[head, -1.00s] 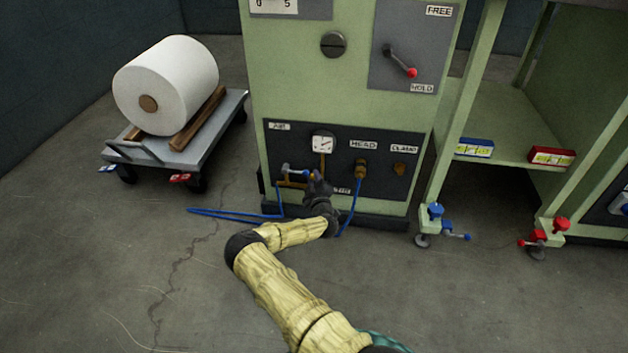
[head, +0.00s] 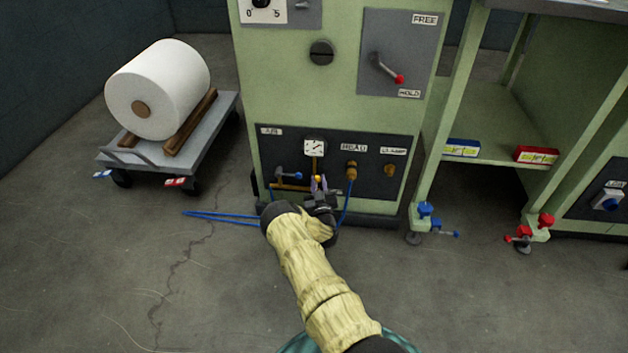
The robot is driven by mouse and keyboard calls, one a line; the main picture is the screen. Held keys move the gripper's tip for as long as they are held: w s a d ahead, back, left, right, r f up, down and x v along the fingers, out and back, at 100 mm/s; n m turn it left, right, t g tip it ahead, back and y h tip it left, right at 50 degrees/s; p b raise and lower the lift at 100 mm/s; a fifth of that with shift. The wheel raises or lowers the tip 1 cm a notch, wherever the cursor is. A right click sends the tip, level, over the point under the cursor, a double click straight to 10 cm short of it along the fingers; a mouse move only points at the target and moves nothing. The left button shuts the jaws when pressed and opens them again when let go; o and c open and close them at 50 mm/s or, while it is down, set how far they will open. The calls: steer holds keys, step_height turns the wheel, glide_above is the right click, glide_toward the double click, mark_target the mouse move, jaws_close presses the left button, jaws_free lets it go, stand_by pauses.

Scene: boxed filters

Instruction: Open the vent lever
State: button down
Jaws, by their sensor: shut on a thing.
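The dark lower panel (head: 378,178) of the green machine carries a gauge, fittings and levers. My gripper is shut on this knob, which looks like the end of the vent lever. The lever's arm and its label are hidden behind my gripper. Left of it, a separate blue-tipped lever (head: 291,175) points right under the air label (head: 271,131), apart from the fingers.
A blue hose (head: 348,203) hangs from the head fitting (head: 351,170), close right of my gripper. Another blue hose (head: 222,217) lies on the floor at left. A cart (head: 215,125) with a white roll (head: 160,88) stands left. Open floor lies in front.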

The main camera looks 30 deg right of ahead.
steer(key=shift+s+d+f+m+h, duration=0.3)
steer(key=shift+m+h, duration=0.3)
steer(key=shift+m, duration=0.75)
steer(key=shift+s+d+f+m+h, duration=0.2)
steer(key=shift+d+f+m+h, duration=0.3)
steer(key=shift+m, duration=0.9)
steer(key=shift+s+d+f+m+h, duration=0.2)
steer(key=shift+m+h, duration=0.5)
steer(key=shift+m, duration=0.65)
steer(key=c, duration=1.2)
jaws_free()
steer(key=shift+s, duration=0.1)
